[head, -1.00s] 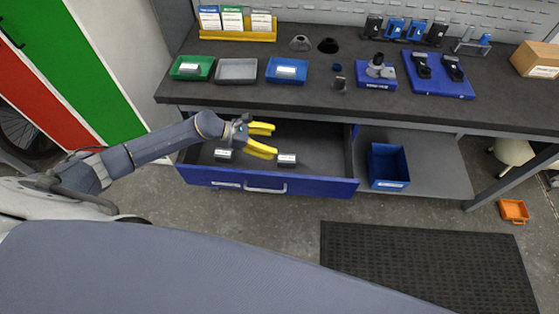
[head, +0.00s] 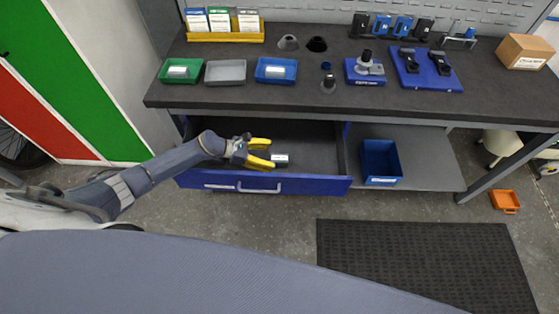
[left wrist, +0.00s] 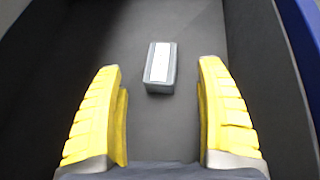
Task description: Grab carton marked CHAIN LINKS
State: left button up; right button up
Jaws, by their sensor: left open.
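A small grey carton with a white label lies in the open blue drawer. In the head view the carton (head: 281,159) is just right of my left gripper's fingertips, and in the left wrist view the carton (left wrist: 160,84) lies ahead of and between the fingers, untouched. Its label is too small to read. My left gripper (head: 272,153) is open and empty, with yellow fingers spread wide, low over the drawer (head: 315,185). The fingers also show in the left wrist view (left wrist: 160,82). My right gripper is out of view.
Above the drawer, the dark workbench (head: 220,100) holds a green tray (head: 181,70), a grey tray (head: 226,71) and a blue tray (head: 276,70). A blue bin (head: 380,160) stands on the shelf right of the drawer. The drawer walls surround the gripper closely.

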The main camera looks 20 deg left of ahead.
aim_at(279, 158)
pick_arm(q)
jog(key=shift+x, duration=2.55)
jog(key=c, duration=1.5)
